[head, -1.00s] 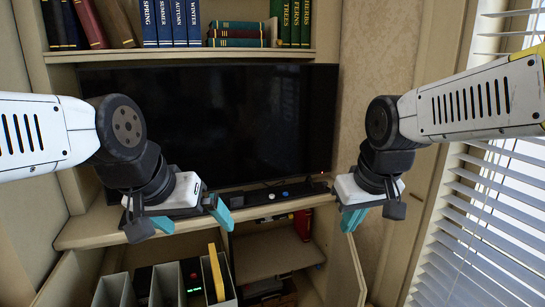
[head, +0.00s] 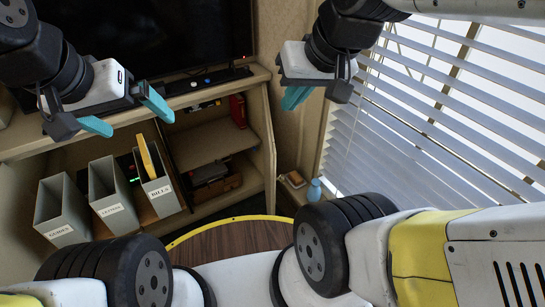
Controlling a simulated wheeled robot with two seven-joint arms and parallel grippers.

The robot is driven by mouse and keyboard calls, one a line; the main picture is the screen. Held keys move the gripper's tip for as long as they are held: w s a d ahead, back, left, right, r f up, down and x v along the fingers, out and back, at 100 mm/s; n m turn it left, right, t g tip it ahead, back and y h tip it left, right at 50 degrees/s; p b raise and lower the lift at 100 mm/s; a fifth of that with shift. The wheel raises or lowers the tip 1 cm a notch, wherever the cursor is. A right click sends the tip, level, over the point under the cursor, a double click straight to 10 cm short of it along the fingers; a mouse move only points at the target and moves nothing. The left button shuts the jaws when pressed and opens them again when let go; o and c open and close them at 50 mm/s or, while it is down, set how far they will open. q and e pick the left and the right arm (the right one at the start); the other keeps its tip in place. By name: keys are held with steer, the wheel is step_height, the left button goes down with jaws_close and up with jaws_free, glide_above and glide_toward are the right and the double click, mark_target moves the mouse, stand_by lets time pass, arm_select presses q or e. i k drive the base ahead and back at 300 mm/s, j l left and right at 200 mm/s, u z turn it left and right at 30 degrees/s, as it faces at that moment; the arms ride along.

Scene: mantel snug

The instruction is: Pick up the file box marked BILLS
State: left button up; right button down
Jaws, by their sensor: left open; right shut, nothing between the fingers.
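The file box marked BILLS (head: 161,197) is a grey, open-topped box with a white label, at the right end of a row of three in the lower cabinet. A flat yellow item (head: 146,157) sticks up out of it. My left gripper (head: 128,115) is open, with its teal fingers spread, and appears above and in front of the boxes in the picture, apart from them. My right gripper (head: 297,97) is shut and empty, up and to the right, in front of the wall beside the window.
Two similar grey boxes, one marked GUIDES (head: 62,222) and one with a hard-to-read label (head: 112,205), stand left of BILLS. An open cabinet door (head: 263,160) is to the right. A round wooden surface with yellow edging (head: 225,240) lies below. Blinds (head: 440,110) cover the window.

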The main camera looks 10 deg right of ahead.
mark_target(161, 192)
steer(key=k+l, duration=0.25)
steer(key=l, duration=0.15)
steer(key=k+l, duration=0.2)
steer(key=l, duration=0.2)
steer(key=k+l+u, duration=0.1)
steer(key=k+l, duration=0.15)
steer(key=l, duration=0.2)
